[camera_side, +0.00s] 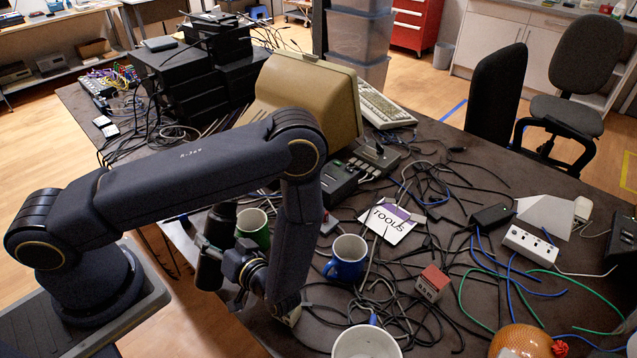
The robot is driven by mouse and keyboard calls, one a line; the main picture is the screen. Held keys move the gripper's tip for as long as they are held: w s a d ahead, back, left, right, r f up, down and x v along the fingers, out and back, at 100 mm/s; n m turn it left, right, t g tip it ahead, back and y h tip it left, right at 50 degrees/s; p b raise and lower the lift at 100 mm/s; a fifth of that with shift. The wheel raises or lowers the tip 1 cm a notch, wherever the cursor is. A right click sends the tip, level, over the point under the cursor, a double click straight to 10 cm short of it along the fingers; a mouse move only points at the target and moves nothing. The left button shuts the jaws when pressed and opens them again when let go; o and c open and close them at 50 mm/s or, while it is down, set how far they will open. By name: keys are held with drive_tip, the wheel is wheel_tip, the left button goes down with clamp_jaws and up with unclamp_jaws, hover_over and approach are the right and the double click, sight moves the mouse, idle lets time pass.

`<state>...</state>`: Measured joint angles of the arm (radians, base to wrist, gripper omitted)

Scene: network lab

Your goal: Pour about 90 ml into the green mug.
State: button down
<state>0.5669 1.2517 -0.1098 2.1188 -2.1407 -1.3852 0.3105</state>
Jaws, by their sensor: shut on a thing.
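The green mug (252,228) stands upright near the table's left front edge, partly hidden by my arm and wrist; its inside has a pale rim and I cannot see the level in it. My gripper (206,245) is at the left of the green mug, close to it in the picture. It is shut on a dark, roughly cylindrical container (208,272), which looks close to upright. The fingers and container are both dark, so the grip and the container's mouth are hard to make out. No stream of liquid shows.
A blue mug (347,259) stands right of my forearm. A white cup (367,344) is at the front edge. A TOOLS card (391,222), a small red box (432,283) and a beige monitor (300,95) are nearby. Loose cables cover much of the table.

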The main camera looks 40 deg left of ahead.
drive_tip(key=shift+w+r+m, duration=0.1)
drive_tip(key=shift+r+m, duration=0.15)
drive_tip(key=shift+m, duration=0.35)
drive_tip(key=f+m, duration=0.1)
drive_tip(key=s+f+m+g+h, duration=0.1)
drive_tip(key=m, duration=0.1)
drive_tip(key=shift+s+d+f+g, duration=0.1)
drive_tip(key=shift+s+f+g, duration=0.1)
drive_tip(key=shift+g, duration=0.1)
drive_tip(key=shift+m, duration=0.5)
drive_tip(key=shift+s+r+m+g, duration=0.15)
drive_tip(key=shift+r+m+g, duration=0.15)
drive_tip(key=shift+r+m, duration=0.3)
drive_tip(key=shift+w+r+h, duration=0.2)
drive_tip(key=shift+r+h, duration=0.1)
drive_tip(key=shift+r, duration=0.15)
drive_tip(key=shift+w+r+m, duration=0.25)
drive_tip(key=shift+r+m, duration=0.15)
drive_tip(key=shift+m, duration=0.2)
drive_tip(key=shift+g, duration=0.3)
drive_tip(key=shift+s+d+m, duration=0.1)
drive_tip(key=shift+s+m, duration=0.2)
drive_tip(key=shift+s, duration=0.15)
